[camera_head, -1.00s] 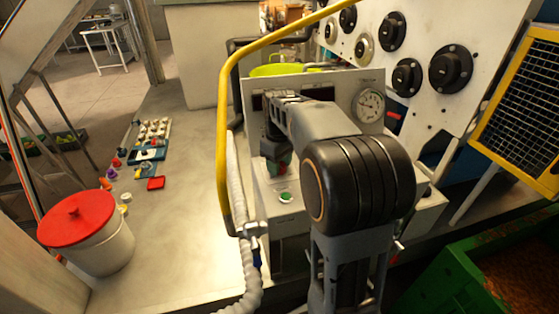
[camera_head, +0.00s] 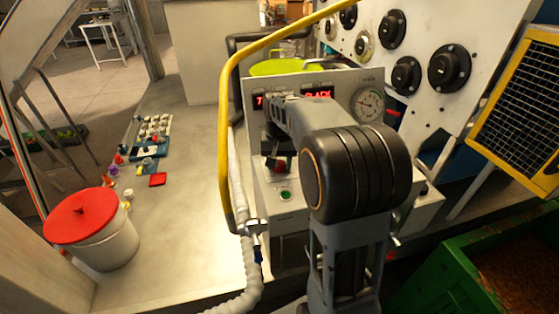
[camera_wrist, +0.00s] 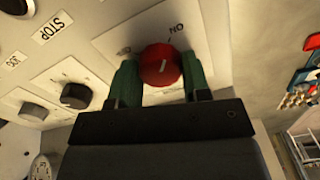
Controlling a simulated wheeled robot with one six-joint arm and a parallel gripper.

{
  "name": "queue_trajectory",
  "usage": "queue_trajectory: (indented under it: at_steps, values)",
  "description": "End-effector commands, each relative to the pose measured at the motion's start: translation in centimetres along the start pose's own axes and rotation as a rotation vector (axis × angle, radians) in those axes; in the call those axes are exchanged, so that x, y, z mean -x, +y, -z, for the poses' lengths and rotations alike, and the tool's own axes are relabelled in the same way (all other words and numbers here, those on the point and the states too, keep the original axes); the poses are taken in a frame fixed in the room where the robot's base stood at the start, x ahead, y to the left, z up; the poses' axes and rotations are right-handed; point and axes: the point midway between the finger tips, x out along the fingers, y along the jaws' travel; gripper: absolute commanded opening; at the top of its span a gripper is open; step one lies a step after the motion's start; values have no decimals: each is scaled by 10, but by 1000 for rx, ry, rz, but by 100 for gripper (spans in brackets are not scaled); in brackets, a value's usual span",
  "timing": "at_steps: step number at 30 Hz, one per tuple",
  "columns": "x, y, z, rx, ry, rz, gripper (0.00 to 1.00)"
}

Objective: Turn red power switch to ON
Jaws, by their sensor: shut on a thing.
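The red power switch (camera_wrist: 159,62) is a round knob on a pale plate, with the ON label (camera_wrist: 176,28) beside it in the wrist view. In the head view the red switch (camera_head: 281,166) shows just below my gripper (camera_head: 274,157), partly hidden by my wrist. The panel display (camera_head: 318,94) shows lit red characters, partly covered by my arm.
A STOP label (camera_wrist: 52,28) and black knobs (camera_wrist: 75,95) lie left of the switch in the wrist view. A green button (camera_head: 286,195) is below it. A yellow rail (camera_head: 223,130) and a white hose (camera_head: 238,185) run along the panel's left. A pressure gauge (camera_head: 367,104) is at right.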

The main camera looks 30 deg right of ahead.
Motion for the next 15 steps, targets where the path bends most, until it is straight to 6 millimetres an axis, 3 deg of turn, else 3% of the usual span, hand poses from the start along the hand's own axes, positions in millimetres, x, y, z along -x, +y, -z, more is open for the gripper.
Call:
queue_trajectory:
  at_steps: [15]
  values:
    - [0, 0, 0, -145, 1, 0, 20]
